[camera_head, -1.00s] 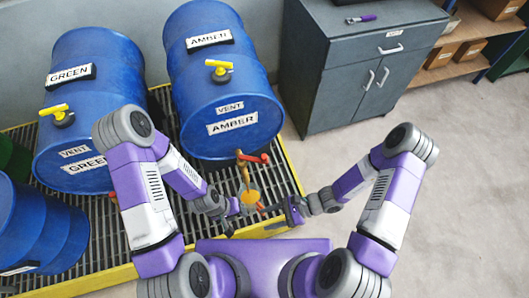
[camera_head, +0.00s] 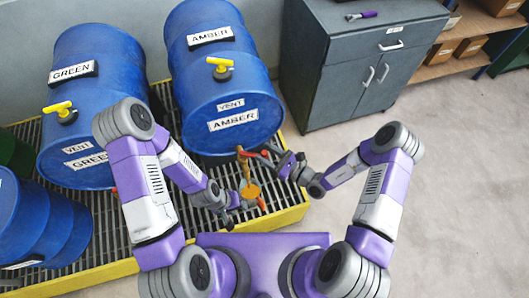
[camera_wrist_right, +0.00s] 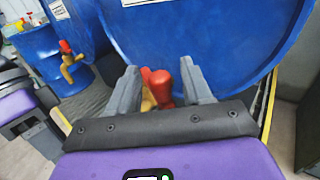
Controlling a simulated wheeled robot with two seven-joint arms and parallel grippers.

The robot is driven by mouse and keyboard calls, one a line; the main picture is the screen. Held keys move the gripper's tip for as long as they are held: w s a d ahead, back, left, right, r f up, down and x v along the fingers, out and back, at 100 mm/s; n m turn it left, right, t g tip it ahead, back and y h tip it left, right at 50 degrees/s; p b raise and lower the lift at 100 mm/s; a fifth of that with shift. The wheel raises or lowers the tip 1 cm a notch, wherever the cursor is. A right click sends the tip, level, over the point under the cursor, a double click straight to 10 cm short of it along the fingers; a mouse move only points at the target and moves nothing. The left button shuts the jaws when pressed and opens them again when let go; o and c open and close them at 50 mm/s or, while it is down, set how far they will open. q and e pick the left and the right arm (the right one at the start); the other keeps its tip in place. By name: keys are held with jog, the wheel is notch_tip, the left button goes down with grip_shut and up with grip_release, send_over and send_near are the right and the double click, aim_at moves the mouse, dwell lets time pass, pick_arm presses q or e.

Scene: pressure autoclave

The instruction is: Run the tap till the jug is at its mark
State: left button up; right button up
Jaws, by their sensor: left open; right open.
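The blue AMBER drum (camera_head: 222,80) lies on its side with a brass tap (camera_head: 241,155) low on its front. The tap's red handle shows between the fingers of my right gripper (camera_wrist_right: 160,88) in the right wrist view. My right gripper is open, its fingers on either side of the handle; whether they touch it is unclear. Below the tap is an amber-coloured round thing, apparently the jug (camera_head: 251,191); its mark and level are too small to read. My left gripper (camera_head: 244,204) is open beside it, lower left.
The GREEN drum (camera_head: 92,105) lies to the left, with another blue drum (camera_head: 35,225) in front. A yellow-edged grating (camera_head: 110,235) runs beneath. A grey cabinet (camera_head: 355,70) with a purple-handled tool (camera_head: 361,16) stands right. The floor at right is clear.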

jog(key=shift+w+a, duration=0.25)
jog(key=shift+a, duration=0.2)
jog(key=shift+c, duration=0.3)
grip_shut()
jog(key=shift+w+d, duration=0.1)
jog(key=shift+d, duration=0.05)
